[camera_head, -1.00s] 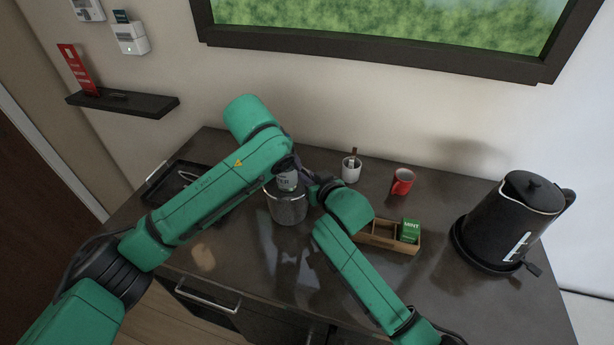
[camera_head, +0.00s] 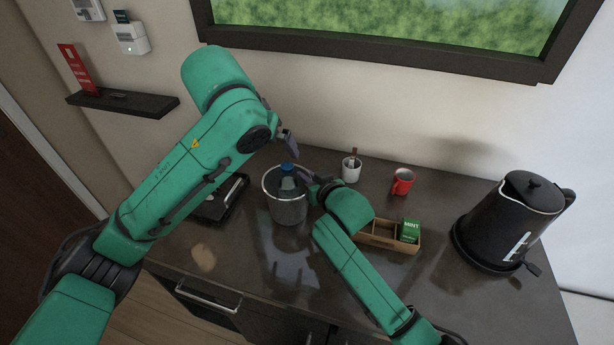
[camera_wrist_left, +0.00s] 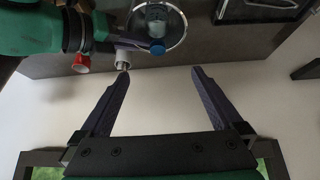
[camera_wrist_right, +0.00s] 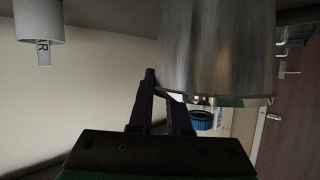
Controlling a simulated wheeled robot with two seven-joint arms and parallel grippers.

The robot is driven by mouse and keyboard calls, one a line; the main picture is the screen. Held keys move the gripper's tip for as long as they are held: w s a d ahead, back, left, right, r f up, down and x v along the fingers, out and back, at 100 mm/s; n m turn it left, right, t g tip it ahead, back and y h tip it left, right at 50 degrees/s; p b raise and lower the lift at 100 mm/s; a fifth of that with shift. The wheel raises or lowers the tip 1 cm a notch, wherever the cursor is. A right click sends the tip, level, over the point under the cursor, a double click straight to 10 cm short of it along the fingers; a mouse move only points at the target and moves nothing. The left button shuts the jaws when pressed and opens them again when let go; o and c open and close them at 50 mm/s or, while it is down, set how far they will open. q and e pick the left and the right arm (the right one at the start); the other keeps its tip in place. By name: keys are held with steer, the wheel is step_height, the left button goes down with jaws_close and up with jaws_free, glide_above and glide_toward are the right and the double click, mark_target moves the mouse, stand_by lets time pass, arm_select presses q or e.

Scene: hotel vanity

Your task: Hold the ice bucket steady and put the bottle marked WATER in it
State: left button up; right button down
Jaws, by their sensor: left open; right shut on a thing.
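The metal ice bucket (camera_head: 288,212) stands on the dark counter. The bottle (camera_head: 288,180), with a blue cap, is inside it, and its cap and upper part show above or within the rim; its label cannot be read now. My right gripper (camera_head: 308,183) is shut on the bucket's rim at its right side; the right wrist view shows the fingers (camera_wrist_right: 165,100) at the bucket wall (camera_wrist_right: 215,50). My left gripper (camera_head: 290,145) is open and empty, above and behind the bucket. In the left wrist view the blue cap (camera_wrist_left: 157,47) lies beyond the open fingers (camera_wrist_left: 160,75), apart from them.
A black tray (camera_head: 232,205) lies left of the bucket. A white cup (camera_head: 351,171), a red mug (camera_head: 402,183), a wooden box (camera_head: 378,238) with a green MINT packet (camera_head: 410,230), and a black kettle (camera_head: 512,222) stand to the right. The counter's front middle is clear.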

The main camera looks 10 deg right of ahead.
steer(key=shift+s+f, duration=0.1)
steer(key=shift+f, duration=0.3)
arm_select(q)
steer(key=shift+v, duration=0.9)
